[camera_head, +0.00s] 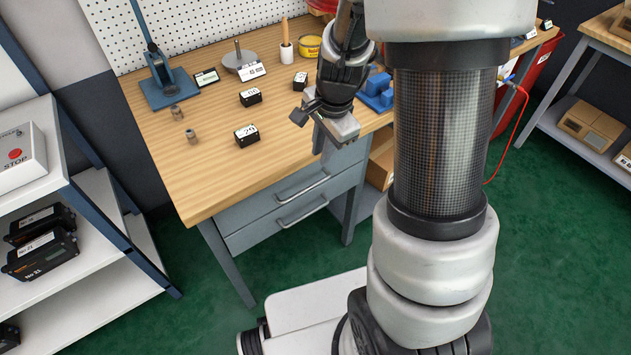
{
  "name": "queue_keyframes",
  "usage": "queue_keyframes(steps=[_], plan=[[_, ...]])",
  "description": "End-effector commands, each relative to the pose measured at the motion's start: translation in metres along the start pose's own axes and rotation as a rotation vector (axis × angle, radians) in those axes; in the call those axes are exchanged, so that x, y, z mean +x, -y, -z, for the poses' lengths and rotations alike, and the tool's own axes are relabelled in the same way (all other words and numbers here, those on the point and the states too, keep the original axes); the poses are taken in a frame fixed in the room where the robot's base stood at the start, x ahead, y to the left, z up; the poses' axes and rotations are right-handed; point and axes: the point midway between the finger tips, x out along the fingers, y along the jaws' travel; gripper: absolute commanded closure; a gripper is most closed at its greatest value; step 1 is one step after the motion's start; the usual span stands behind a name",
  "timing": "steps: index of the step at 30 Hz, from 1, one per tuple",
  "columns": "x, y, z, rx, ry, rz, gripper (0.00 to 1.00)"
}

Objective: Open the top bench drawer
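The wooden bench (224,165) has two grey drawers under its front edge. The top drawer (262,207) looks flush and shut, with a silver bar handle (303,188) across its front. The lower drawer (262,234) also looks shut and has its own bar handle (303,213). My gripper (318,138) hangs by the bench's front edge, above and to the right of the top handle, and appears apart from it. Its fingers are small and seen at an angle, so whether they are open cannot be told. I see nothing held in it.
Small black labelled boxes (246,135), metal fittings (192,136) and a blue press (163,82) stand on the bench. A shelf rack (92,262) with an emergency-stop box (17,158) is at left. Green floor before the drawers is clear down to my base.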

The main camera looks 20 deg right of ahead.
Motion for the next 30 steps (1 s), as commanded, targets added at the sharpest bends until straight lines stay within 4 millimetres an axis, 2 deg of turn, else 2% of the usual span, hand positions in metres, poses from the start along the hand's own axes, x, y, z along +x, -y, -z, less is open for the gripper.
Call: queue_keyframes(steps=[1,6,15,21,30], plan=[[0.017,-0.002,-0.001,0.001,0.002,-0.005,0.83],[0.055,-0.002,0.000,0.002,0.003,-0.004,0.83],[0.111,-0.001,0.000,0.002,0.002,-0.002,0.83],[0.128,0.000,0.000,0.001,0.001,0.000,0.83],[0.131,0.001,0.000,0.001,0.000,0.001,0.83]])
